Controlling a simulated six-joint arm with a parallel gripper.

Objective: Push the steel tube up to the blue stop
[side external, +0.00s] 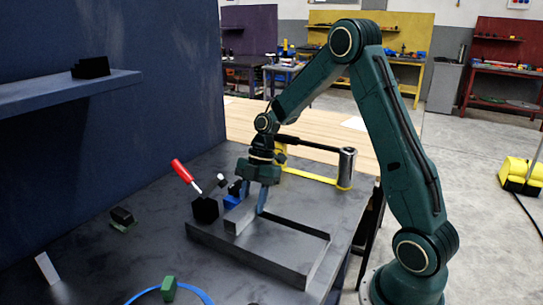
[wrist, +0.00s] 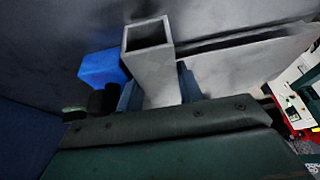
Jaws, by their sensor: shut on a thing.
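The steel tube (side external: 241,214) is a grey, square, hollow piece on the dark table, at the corner of a low-walled metal fixture (side external: 245,262). In the wrist view the tube (wrist: 158,70) points away from me with its open end showing. My gripper (side external: 262,198) reaches down over the tube. In the wrist view its blue-grey fingers (wrist: 158,92) stand on both sides of the tube, shut on it. The blue stop (side external: 231,201) sits just behind the tube. In the wrist view the blue stop (wrist: 103,66) is left of the tube; whether they touch is unclear.
A red-handled tool (side external: 181,171) stands in a black block (side external: 205,209) left of the stop. Dark cylinders (wrist: 103,98) lie close to the left finger. A yellow frame with a metal cylinder (side external: 346,168) stands behind right. A green block (side external: 168,288) and blue ring lie in front.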

